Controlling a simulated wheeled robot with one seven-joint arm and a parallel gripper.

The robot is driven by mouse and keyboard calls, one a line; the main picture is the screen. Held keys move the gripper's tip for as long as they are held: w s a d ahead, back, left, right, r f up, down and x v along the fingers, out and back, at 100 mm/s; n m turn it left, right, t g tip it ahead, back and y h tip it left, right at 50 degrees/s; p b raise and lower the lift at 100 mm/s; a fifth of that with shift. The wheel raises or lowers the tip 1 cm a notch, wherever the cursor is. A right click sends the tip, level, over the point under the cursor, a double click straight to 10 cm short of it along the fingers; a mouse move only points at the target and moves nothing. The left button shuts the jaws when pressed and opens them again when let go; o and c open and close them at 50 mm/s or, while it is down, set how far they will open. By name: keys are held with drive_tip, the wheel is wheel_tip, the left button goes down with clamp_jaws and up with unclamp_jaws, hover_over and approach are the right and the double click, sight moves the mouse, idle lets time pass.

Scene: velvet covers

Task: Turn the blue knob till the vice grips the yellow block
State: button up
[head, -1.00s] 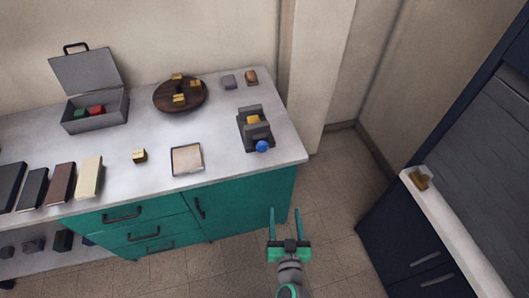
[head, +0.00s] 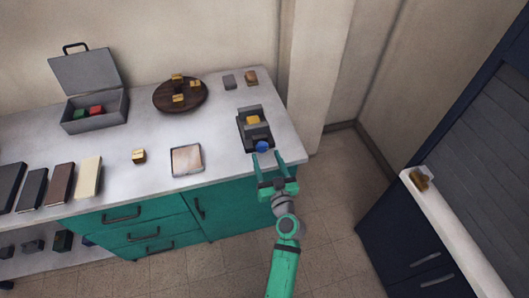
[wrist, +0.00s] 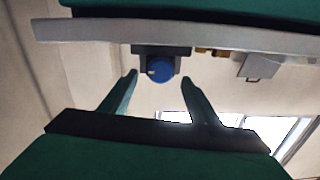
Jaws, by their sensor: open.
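The dark grey vice (head: 255,131) stands near the right end of the counter. The yellow block (head: 253,120) sits between its jaws; the head view is too small to tell whether they touch it. The blue knob (head: 262,146) is on the vice's front end, facing me. In the wrist view the knob (wrist: 160,70) shows beyond and between my fingertips, with a pale mark on its face. My green gripper (head: 267,157) is open and empty, its fingertips just short of the knob. The wrist view shows the fingers (wrist: 158,78) spread on either side of it.
A shallow framed tray (head: 187,172) and a small yellow cube (head: 139,156) lie left of the vice. A round wooden board (head: 160,104) with several yellow cubes and an open grey box (head: 68,124) stand behind. The counter's front edge lies below my fingers.

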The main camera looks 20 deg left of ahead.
sight(264, 149)
drive_tip(key=shift+x, duration=1.7)
drive_tip(key=c, duration=1.1)
drive_tip(key=shift+o, duration=0.2)
